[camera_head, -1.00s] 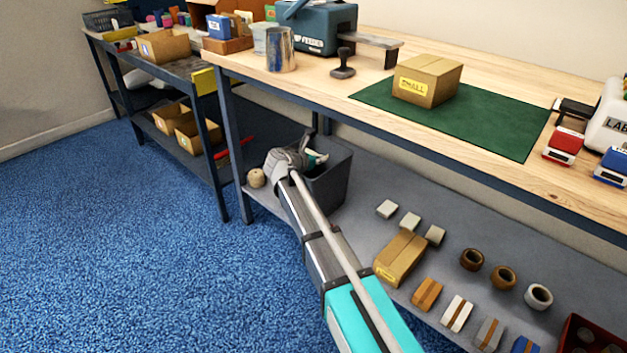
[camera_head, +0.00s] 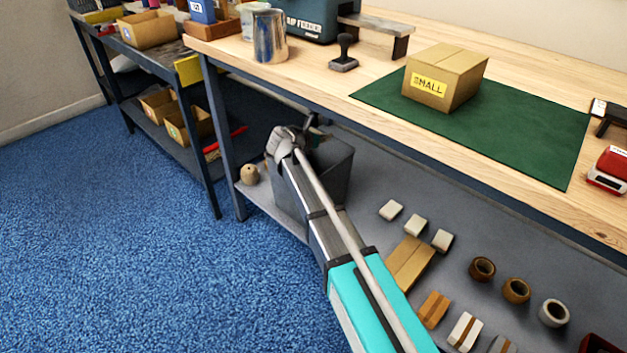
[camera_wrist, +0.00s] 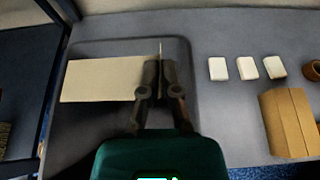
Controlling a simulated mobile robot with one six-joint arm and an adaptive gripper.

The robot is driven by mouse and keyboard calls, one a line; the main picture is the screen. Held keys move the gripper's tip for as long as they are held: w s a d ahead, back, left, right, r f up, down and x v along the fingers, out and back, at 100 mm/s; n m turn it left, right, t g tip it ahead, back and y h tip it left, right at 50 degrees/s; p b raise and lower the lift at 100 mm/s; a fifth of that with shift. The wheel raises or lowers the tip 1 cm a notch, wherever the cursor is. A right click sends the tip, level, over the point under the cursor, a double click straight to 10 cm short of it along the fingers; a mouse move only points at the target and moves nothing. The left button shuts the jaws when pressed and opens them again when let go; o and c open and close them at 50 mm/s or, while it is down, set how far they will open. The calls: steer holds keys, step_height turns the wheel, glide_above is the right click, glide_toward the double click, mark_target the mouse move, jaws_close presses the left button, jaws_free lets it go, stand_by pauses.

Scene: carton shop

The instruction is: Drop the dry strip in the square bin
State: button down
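The square bin (camera_head: 328,180) is dark grey and stands on the lower shelf under the bench; its dark rim surrounds my gripper in the wrist view (camera_wrist: 185,60). My gripper (camera_wrist: 159,75) points down over the bin, with its two fingers nearly together. A thin pale edge, seemingly the dry strip (camera_wrist: 160,48), shows between the fingertips and a little beyond them. A flat cream piece (camera_wrist: 105,80) shows left of the fingers within the bin's outline; I cannot tell whether it joins the strip. In the head view my wrist hides the fingertips (camera_head: 298,140).
A carton (camera_head: 445,78) sits on a green mat (camera_head: 530,130) on the bench (camera_head: 310,72). White blocks (camera_head: 415,224), tape rolls (camera_head: 515,290) and a flat brown carton (camera_head: 408,262) lie on the shelf right of the bin. A round tan object (camera_head: 250,174) is left of it.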

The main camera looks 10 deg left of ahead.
steer(key=shift+a+f, duration=0.1)
steer(key=shift+f, duration=0.05)
steer(key=shift+f+b, duration=0.4)
steer(key=shift+b, duration=0.15)
step_height(320, 180, down, 5)
steer(key=b, duration=0.5)
steer(key=c, duration=0.7)
jaws_free()
steer(key=shift+s, duration=0.2)
